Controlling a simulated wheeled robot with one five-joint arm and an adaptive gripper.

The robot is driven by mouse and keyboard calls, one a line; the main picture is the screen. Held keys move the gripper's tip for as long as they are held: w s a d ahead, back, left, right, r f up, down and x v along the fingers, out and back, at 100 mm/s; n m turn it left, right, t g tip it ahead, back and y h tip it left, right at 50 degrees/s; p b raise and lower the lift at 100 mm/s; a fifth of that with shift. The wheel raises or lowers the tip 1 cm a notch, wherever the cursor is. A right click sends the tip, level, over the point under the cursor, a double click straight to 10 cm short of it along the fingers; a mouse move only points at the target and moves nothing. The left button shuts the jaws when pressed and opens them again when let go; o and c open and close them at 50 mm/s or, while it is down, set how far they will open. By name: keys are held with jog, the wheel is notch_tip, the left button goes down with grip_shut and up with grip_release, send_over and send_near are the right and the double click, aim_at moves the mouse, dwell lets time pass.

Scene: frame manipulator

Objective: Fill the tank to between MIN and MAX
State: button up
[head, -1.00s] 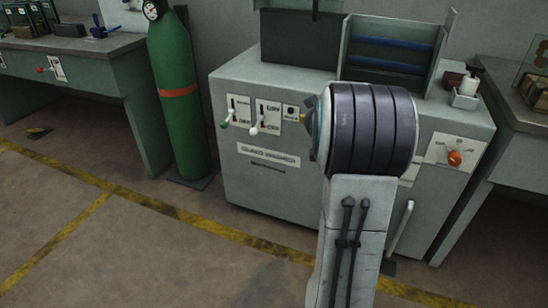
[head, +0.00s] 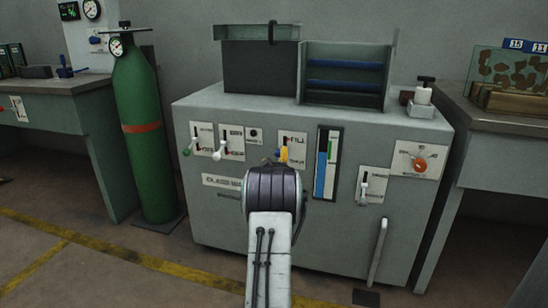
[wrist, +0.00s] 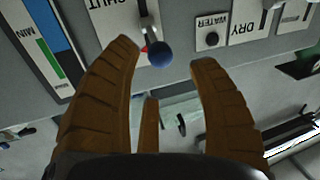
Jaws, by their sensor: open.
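The fill lever's blue knob (wrist: 160,54) sits between the tips of my gripper (wrist: 167,50) in the wrist view. The brown fingers are spread on either side and not closed on it. The wrist picture is upside down, with a SHUT label beside the lever. In the head view, the FILL panel (head: 297,140) is on the washer's front, its lever mostly hidden by my arm. The level gauge (head: 320,178) right of it shows a blue column reaching alongside the green band's lower part. The gauge also shows in the wrist view (wrist: 58,28) beside a MIN label.
The washer (head: 340,240) carries other levers: two at left (head: 203,150), and one at right (head: 364,187) near an orange knob (head: 421,165). The wrist view shows DRY and WATER labels nearby. A green cylinder (head: 140,170) stands left; floor in front is clear.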

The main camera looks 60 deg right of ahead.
aim_at(279, 155)
jog(key=shift+b+x, duration=0.6)
jog(key=shift+x, duration=2.4)
grip_shut()
